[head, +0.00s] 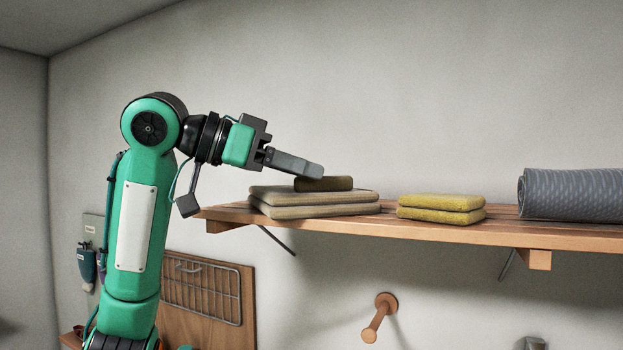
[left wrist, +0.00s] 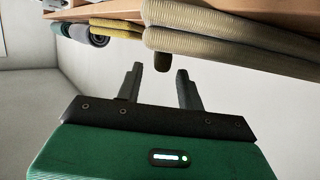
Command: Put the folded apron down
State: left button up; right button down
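A small dark brown folded cloth (head: 336,184), which I take for the folded apron, lies on top of a beige folded stack (head: 318,212) on the wall shelf. In the left wrist view the brown cloth (left wrist: 157,66) appears end-on, in line with the gap between my fingertips. My left gripper (head: 312,169) reaches in from the left, with its fingers at the cloth's upper left end. In the left wrist view my left gripper (left wrist: 159,71) has its fingers apart, with space beside the cloth. I cannot tell whether they touch it. My right gripper is out of view.
The wooden shelf (head: 550,235) also holds a yellow folded stack (head: 441,208) and a rolled grey mat (head: 572,194). Bare shelf lies between the stacks. A wooden peg (head: 380,317) and a board with a wire rack (head: 203,290) are below.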

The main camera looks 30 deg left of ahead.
pick_arm(q)
jog(key=b+v, duration=0.2)
jog(key=v, duration=0.7)
jog(key=shift+s+a+b, duration=0.2)
jog(key=shift+s+b, duration=0.1)
jog(key=shift+b, duration=0.05)
jog(key=shift+r, duration=0.1)
